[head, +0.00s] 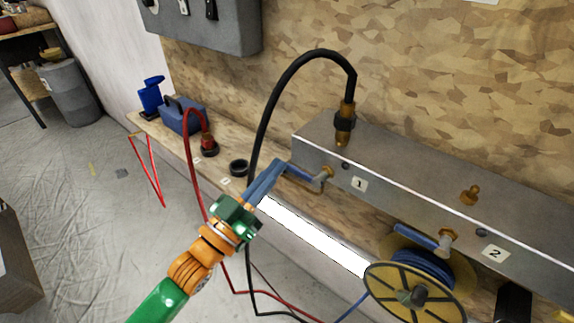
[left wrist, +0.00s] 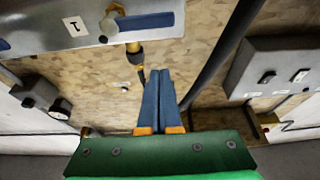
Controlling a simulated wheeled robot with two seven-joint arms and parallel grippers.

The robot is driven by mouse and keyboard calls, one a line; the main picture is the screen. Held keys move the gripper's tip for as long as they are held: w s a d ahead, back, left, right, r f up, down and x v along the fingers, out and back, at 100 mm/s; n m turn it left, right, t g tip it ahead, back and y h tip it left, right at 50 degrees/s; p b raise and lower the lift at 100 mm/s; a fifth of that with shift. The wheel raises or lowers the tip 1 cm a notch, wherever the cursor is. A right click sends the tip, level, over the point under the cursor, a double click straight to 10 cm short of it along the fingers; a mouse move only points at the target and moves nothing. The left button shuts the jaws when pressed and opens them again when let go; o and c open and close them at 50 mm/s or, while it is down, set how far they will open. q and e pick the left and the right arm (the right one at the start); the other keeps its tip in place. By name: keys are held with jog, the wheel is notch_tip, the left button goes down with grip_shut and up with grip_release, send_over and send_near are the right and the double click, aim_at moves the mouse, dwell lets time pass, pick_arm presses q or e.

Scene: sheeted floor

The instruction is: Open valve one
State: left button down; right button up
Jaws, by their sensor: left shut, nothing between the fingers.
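Valve one's blue lever (head: 303,175) sticks out to the left from its brass stem (head: 325,178) on the grey metal box, beside the label "1" (head: 359,185). In the left wrist view the blue lever (left wrist: 150,21) and the label (left wrist: 75,26) are near the top. My left gripper (head: 279,167) is shut and empty, with its blue fingertips close to the lever's free end in the head view. In the left wrist view, the fingertips (left wrist: 158,70) are below the lever with a gap between in the picture. Contact cannot be told. My right gripper is out of view.
Valve two's blue lever (head: 399,236) is farther right on the metal box (head: 430,180), near the label "2". A black hose (head: 290,78) arches close behind my gripper. A red hose (head: 190,160) hangs to the left. A yellow reel (head: 412,296) stands below valve two.

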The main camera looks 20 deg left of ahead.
aim_at(287, 168)
pick_arm(q)
jog(key=w, duration=0.1)
jog(key=w+d+f, duration=0.1)
jog(key=w+f, duration=0.1)
jog(key=w, duration=0.1)
jog(key=shift+w+d, duration=0.1)
jog(key=shift+d, duration=0.15)
jog(key=shift+f, duration=0.3)
